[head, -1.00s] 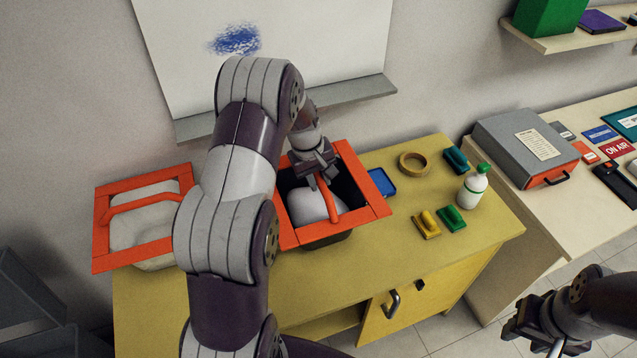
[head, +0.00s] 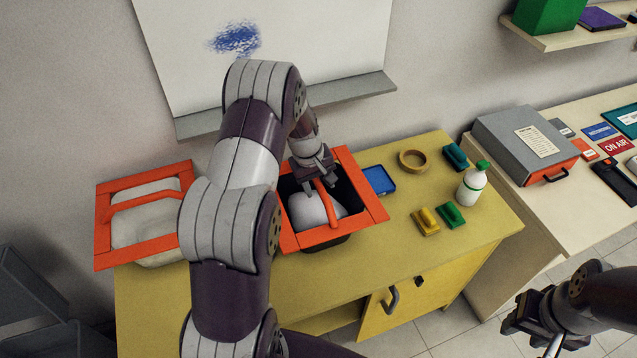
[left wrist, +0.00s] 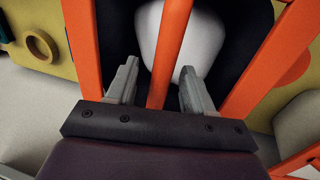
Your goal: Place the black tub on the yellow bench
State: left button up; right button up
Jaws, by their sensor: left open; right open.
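The black tub (head: 350,193) has an orange rim and an orange handle and stands on the yellow bench (head: 320,275). A white rounded thing lies inside it. My left gripper (head: 318,187) is open above the tub, at the handle. In the left wrist view its two fingers (left wrist: 157,88) are on either side of the orange handle (left wrist: 170,50), with gaps showing, so it is not gripped. My right gripper (head: 530,325) is open and empty at the lower right, away from the bench; its fingertips are hard to make out.
A pale tub with an orange rim (head: 187,172) stands at the bench's left end. The bench's front right is clear.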

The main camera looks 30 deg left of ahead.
pick_arm(q)
notch_tip(320, 180, up, 11)
jog(key=s+a+b, duration=0.1)
jog(key=s+b, duration=0.1)
jog(key=b, duration=0.1)
jog(key=s+d+f+m, duration=0.1)
jog(key=s+d+m, duration=0.4)
jog(key=s, duration=0.3)
jog(key=s+d+m+y, duration=0.1)
jog(key=s+d+m, duration=0.4)
jog(key=s+d, duration=0.2)
jog(key=shift+s+d+f, duration=0.4)
jog(key=shift+s, duration=0.85)
